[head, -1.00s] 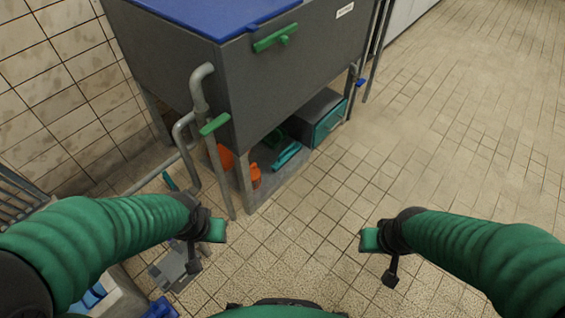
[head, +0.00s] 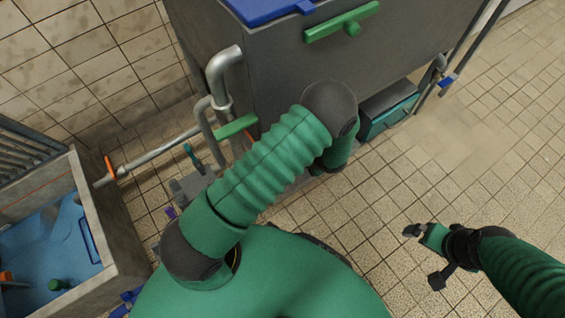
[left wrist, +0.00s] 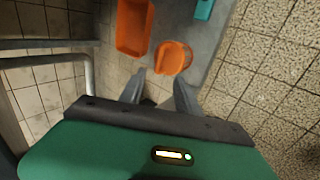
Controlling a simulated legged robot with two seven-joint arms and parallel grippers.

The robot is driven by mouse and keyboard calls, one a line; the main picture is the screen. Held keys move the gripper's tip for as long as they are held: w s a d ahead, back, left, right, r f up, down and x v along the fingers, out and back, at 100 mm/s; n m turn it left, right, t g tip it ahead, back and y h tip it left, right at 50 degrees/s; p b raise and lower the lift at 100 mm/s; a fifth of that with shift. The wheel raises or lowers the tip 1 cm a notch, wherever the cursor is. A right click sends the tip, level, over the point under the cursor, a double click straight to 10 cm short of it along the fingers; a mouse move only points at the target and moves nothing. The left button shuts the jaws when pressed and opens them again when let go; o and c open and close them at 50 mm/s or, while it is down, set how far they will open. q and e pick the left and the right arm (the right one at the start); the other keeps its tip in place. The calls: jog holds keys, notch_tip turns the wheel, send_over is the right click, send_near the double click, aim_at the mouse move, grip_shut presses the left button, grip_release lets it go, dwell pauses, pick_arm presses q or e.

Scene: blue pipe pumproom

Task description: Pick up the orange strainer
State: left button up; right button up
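The orange strainer (left wrist: 173,57), a round orange piece with a curved rim, lies on a grey shelf in the left wrist view. My left gripper (left wrist: 160,92) is open and empty, its two dark fingers pointing toward the strainer and just short of it. In the head view my left arm hides the strainer and the left gripper. My right gripper (head: 425,232) hangs over bare floor at the right of the head view, away from the strainer; its finger gap is unclear.
An orange bin (left wrist: 133,27) stands left of the strainer, and part of a teal item (left wrist: 204,9) lies beyond. The grey tank (head: 290,70) overhangs the shelf. Grey pipes (head: 222,80) stand at its left. A basin (head: 108,225) is at left. The right floor is clear.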

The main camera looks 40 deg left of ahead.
pick_arm(q)
jog(key=b+x, duration=0.2)
jog(key=x, duration=0.2)
jog(key=b+x, duration=0.3)
jog(key=x, duration=0.2)
jog(key=b+x, duration=0.3)
jog(key=x, duration=0.2)
jog(key=shift+s+a+f, duration=0.15)
jog(key=shift+s+f, duration=0.15)
jog(key=shift+s, duration=0.05)
jog(key=shift+w+a, duration=0.1)
jog(key=shift+a, duration=0.05)
jog(key=shift+r, duration=0.1)
jog(key=c, duration=0.5)
grip_shut()
pick_arm(e)
notch_tip(320, 180, down, 9)
jog(key=a, duration=0.1)
jog(key=shift+s, duration=0.1)
